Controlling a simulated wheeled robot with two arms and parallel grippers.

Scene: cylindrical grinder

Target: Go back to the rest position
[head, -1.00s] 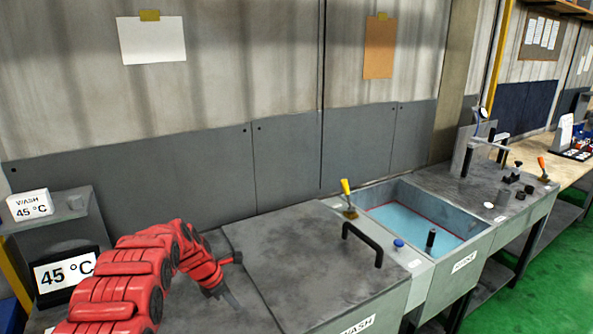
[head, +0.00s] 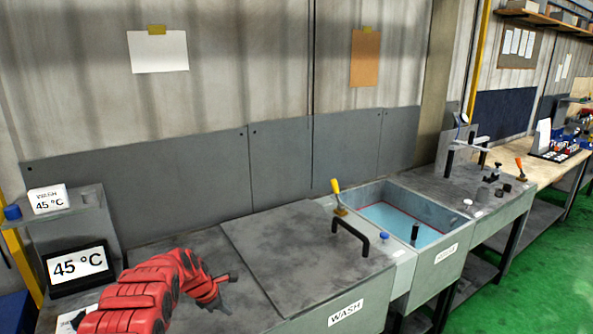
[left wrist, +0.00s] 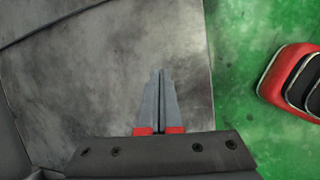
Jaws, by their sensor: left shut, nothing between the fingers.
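My left arm comes in from the lower left in the head view, red and bent. Its gripper (head: 228,290) is over the grey bench top beside the WASH lid. In the left wrist view the two grey fingers (left wrist: 158,85) lie together, shut and empty, above a bare grey surface. My right gripper does not show in the head view.
The WASH lid (head: 300,255) has a black handle (head: 350,232). Right of it is an open basin (head: 400,215) with blue liquid. A 45 °C display (head: 77,265) stands at the left. Green floor (head: 530,270) is clear at the right.

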